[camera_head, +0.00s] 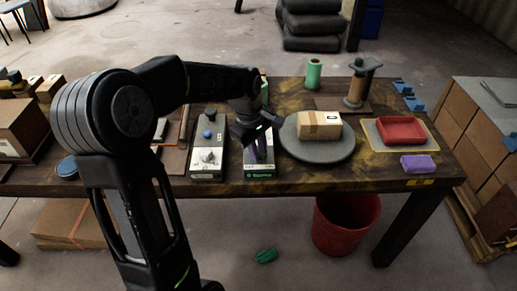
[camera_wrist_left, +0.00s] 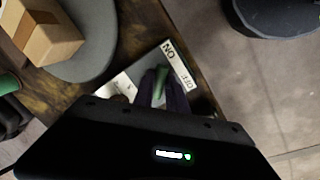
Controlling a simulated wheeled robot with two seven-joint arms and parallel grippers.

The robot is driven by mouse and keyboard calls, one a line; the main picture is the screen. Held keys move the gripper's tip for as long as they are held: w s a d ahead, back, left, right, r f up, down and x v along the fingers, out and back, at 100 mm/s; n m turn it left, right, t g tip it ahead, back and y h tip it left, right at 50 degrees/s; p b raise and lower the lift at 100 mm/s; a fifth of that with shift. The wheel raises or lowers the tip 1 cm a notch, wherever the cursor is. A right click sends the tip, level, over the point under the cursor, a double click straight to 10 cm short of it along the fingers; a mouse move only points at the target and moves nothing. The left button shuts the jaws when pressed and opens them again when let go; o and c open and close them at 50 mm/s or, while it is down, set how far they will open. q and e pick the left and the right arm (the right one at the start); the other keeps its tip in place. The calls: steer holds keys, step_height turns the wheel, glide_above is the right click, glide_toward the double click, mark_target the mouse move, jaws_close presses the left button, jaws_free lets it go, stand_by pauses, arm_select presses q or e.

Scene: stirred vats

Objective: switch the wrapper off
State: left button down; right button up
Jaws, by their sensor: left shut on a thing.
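A small switch box (camera_head: 259,172) with a green front label stands near the table's front edge, left of the round grey turntable (camera_head: 318,153). In the left wrist view its white plate (camera_wrist_left: 178,66) carries ON and OFF lettering. My left gripper (camera_head: 260,150) reaches down onto this box. Its purple fingers (camera_wrist_left: 163,92) are shut on a green lever (camera_wrist_left: 160,84), which they partly hide. I cannot tell for sure which way the lever is set. A cardboard box (camera_head: 319,126) sits on the turntable. My right gripper is not in view.
Left of the switch box is another control box (camera_head: 207,158) with a blue knob. A post with a brown roll (camera_head: 358,86) and a green roll (camera_head: 313,74) stand behind the turntable. A red tray (camera_head: 401,131) and purple block (camera_head: 418,164) lie right. A red bucket (camera_head: 345,228) stands below.

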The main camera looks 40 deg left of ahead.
arm_select(q)
steer(key=shift+r, duration=0.1)
steer(key=m+p, duration=0.1)
steer(key=m, duration=0.3)
steer(key=shift+a+h, duration=0.1)
steer(key=shift+h, duration=0.2)
steer(key=m+p, duration=0.2)
steer(key=m, duration=0.2)
steer(key=shift+a+g+h, duration=0.1)
steer(key=shift+g+h, duration=0.3)
steer(key=m+p, duration=0.1)
steer(key=m, duration=0.4)
steer(key=shift+w+g, duration=0.1)
steer(key=shift+g, duration=0.3)
steer(key=m+p, duration=0.1)
steer(key=m, duration=0.3)
steer(key=shift+w+a+g, duration=0.1)
steer(key=shift+g, duration=0.3)
steer(key=shift+m, duration=0.4)
steer(key=c, duration=1.4)
jaws_free()
steer(key=shift+o, duration=0.2)
